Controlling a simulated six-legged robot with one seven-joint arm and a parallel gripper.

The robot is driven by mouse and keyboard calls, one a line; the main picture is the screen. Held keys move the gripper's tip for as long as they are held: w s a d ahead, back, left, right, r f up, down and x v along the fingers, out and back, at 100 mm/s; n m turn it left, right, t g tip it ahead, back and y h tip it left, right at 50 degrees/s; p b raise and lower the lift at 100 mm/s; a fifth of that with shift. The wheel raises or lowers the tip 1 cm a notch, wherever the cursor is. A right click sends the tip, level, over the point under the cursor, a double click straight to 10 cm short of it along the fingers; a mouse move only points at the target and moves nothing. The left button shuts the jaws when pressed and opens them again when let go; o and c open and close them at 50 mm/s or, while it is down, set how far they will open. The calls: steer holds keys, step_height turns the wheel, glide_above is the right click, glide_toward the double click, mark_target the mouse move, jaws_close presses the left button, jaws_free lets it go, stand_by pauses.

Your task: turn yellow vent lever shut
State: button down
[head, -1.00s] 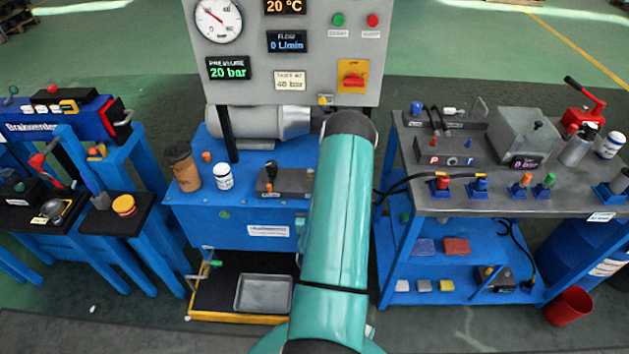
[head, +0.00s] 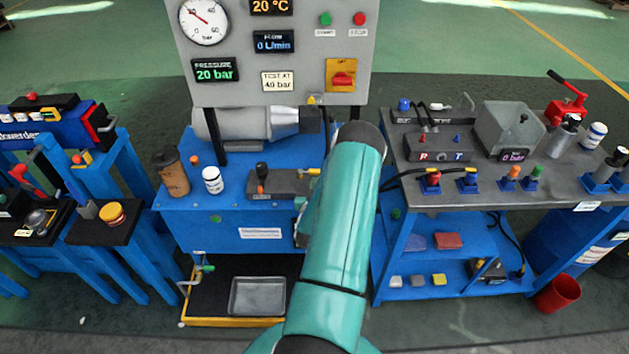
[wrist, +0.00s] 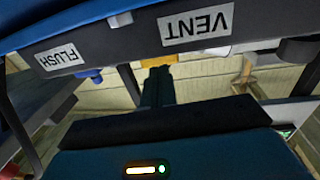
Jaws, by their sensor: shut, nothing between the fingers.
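In the wrist view, a dark manifold edge carries an upside-down VENT label (wrist: 196,24) and a FLUSH label (wrist: 59,57). A yellow piece (wrist: 158,60), which looks like the vent lever, shows below the VENT label, at the tip of my gripper (wrist: 157,72). My gripper is shut with nothing held. I cannot tell whether it touches the yellow piece. In the head view, a small yellow handle (head: 313,172) shows beside my arm on the middle bench's valve block (head: 285,184); I cannot tell if it is the same piece. My forearm hides my gripper there.
A white bottle (head: 212,180) and a brown cup (head: 171,172) stand left on the middle bench. The gauge panel (head: 228,88) rises behind. A grey-topped bench (head: 460,196) stands right, with hoses near my arm. A metal tray (head: 258,296) lies below.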

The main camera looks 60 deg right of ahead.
mark_target(316, 173)
steer(key=shift+x, duration=1)
steer(key=shift+w+d+r+n+t+y, duration=0.1)
steer(key=shift+d+n+t+y, duration=0.2)
steer(key=shift+d+n+t, duration=0.25)
steer(key=shift+w+d+r+n+t+y, duration=0.1)
steer(key=shift+d+n+t+y, duration=0.25)
steer(key=shift+t, duration=0.4)
steer(key=shift+a+f, duration=0.15)
steer(key=shift+a, duration=0.05)
